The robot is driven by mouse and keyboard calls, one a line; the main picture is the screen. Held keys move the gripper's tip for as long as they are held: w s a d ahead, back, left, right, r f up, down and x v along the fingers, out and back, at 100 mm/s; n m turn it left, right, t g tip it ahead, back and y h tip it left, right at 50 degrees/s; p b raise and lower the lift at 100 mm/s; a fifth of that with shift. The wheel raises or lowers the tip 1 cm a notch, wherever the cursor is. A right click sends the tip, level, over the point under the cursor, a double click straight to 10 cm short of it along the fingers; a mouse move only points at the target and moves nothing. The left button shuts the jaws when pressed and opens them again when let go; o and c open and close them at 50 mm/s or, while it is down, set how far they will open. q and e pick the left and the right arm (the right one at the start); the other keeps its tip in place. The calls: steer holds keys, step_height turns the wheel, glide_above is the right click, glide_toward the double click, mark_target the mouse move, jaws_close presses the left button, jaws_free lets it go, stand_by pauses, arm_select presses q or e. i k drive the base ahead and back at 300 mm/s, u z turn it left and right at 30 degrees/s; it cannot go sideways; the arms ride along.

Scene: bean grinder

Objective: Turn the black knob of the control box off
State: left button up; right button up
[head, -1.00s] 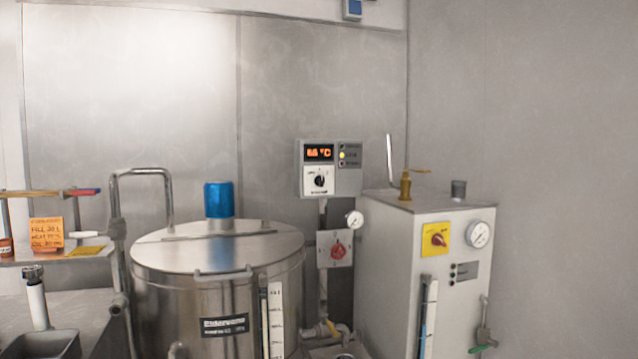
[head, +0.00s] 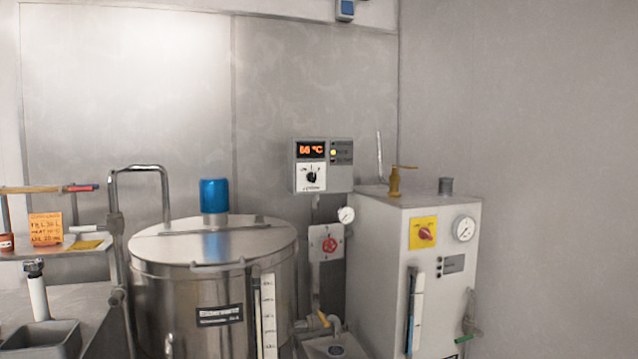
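The control box (head: 324,166) is a grey panel on the metal wall, right of centre in the head view. Its display glows orange with a temperature reading, and a yellow lamp is lit beside it. The black knob (head: 311,177) sits on a white plate below the display. Its pointer looks roughly upright, but its exact setting is too small to read. Neither of my grippers is in view, and nothing touches the knob.
A large steel tank (head: 215,275) with a blue cap (head: 214,196) stands below left of the box. A grey cabinet (head: 385,275) with a red knob and gauge stands to the right. A plate with a red handwheel (head: 329,245) hangs below the box. A sink (head: 45,340) is at lower left.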

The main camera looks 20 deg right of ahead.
mark_target(311, 177)
steer(key=u, duration=1.3)
steer(key=k, duration=0.1)
steer(key=z, duration=2.55)
steer(key=i, duration=1.05)
steer(key=u, duration=0.5)
steer(key=i, duration=0.95)
steer(key=u, duration=0.95)
